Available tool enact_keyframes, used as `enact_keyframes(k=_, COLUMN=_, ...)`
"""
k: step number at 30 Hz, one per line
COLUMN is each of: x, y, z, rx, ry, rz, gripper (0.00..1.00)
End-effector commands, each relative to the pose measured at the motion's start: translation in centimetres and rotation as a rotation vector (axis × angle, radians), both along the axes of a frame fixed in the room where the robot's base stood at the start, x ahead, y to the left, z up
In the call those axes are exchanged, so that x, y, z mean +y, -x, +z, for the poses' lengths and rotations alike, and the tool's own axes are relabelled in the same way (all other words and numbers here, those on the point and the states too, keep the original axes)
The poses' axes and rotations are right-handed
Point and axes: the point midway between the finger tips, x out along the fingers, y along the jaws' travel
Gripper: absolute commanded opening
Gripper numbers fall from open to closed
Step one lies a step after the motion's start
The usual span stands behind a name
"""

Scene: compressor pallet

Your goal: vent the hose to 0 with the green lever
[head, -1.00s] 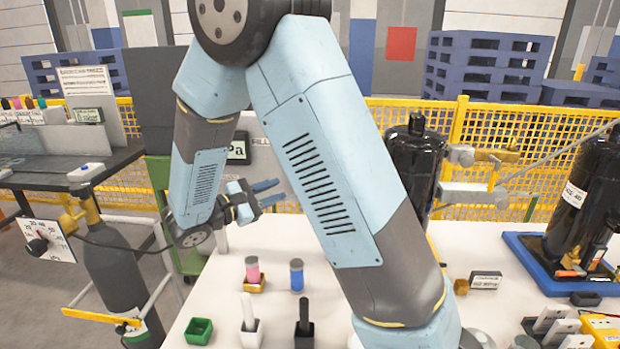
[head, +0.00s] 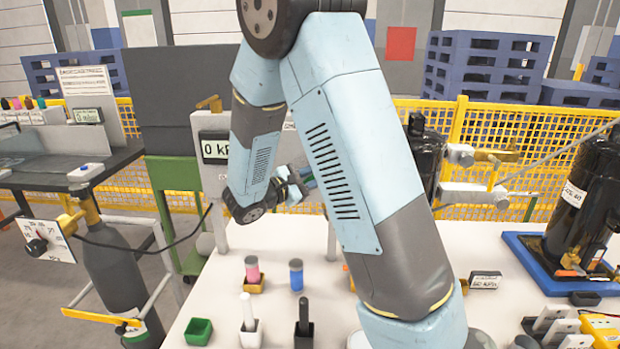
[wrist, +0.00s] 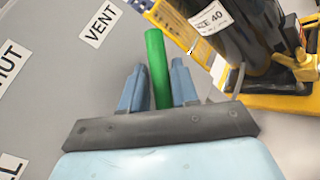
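In the wrist view the green lever (wrist: 157,62) shows between the two blue fingers of my gripper (wrist: 158,75). The fingers stand apart with narrow gaps beside the lever; I cannot tell whether either one touches it. A VENT label (wrist: 99,24) is on the grey panel (wrist: 62,75) left of the lever. In the head view my gripper (head: 308,181) is partly hidden behind my arm, and the lever cannot be made out clearly. The display (head: 215,148) on the grey panel reads 0, with its unit partly covered by my arm.
A hose (head: 150,243) runs from the grey gas cylinder (head: 115,275) towards the panel. Black compressors (head: 585,195) stand at the right, one on a blue tray (head: 525,255).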

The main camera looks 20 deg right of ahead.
Motion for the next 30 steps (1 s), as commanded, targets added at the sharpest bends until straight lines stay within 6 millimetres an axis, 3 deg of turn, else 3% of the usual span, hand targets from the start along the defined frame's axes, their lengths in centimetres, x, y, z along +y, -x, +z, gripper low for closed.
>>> enact_keyframes(k=8, x=-0.1, y=0.0, z=0.0, rx=0.000, ry=0.000, rz=0.000, gripper=0.29)
enact_keyframes(k=17, x=0.0, y=0.0, z=0.0, rx=-0.001, ry=0.000, rz=0.001, gripper=0.00)
enact_keyframes(k=26, x=0.0, y=-0.1, z=0.0, rx=-0.002, ry=0.000, rz=0.001, gripper=0.00)
enact_keyframes(k=27, x=2.0, y=-0.2, z=0.0, rx=-0.004, ry=-0.002, rz=0.007, gripper=0.00)
enact_keyframes(k=30, x=0.7, y=-0.1, z=0.0, rx=-0.002, ry=0.000, rz=0.003, gripper=0.00)
